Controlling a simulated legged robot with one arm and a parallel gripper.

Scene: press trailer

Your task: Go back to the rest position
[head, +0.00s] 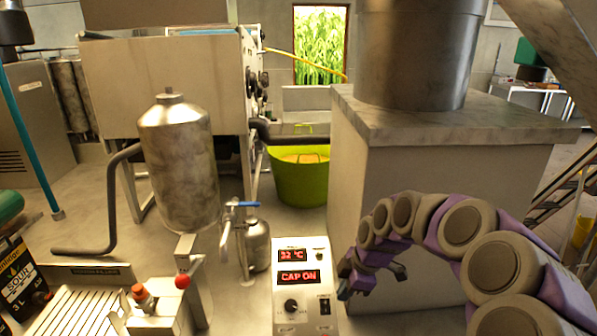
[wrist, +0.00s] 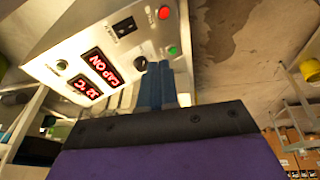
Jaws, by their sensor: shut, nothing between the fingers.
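My gripper (head: 372,281) hangs at the end of my curved purple and grey arm, just right of the control box. It is shut and holds nothing. In the wrist view the closed blue-grey fingers (wrist: 162,88) point toward the control box panel. The control box (head: 302,312) is pale, with red displays reading "32 °C" and "CAP ON", a black knob and a switch. It also shows in the wrist view (wrist: 95,35), with a red and a green button. I cannot tell whether the fingertips touch the panel.
A stone-topped block (head: 440,120) carrying a steel drum (head: 415,55) stands behind my arm. A steel tank (head: 180,160) and a green tub (head: 300,180) are further left. A dark "SOUR" box (head: 20,275) and a ribbed tray (head: 80,310) are at lower left. Floor shows around the tub.

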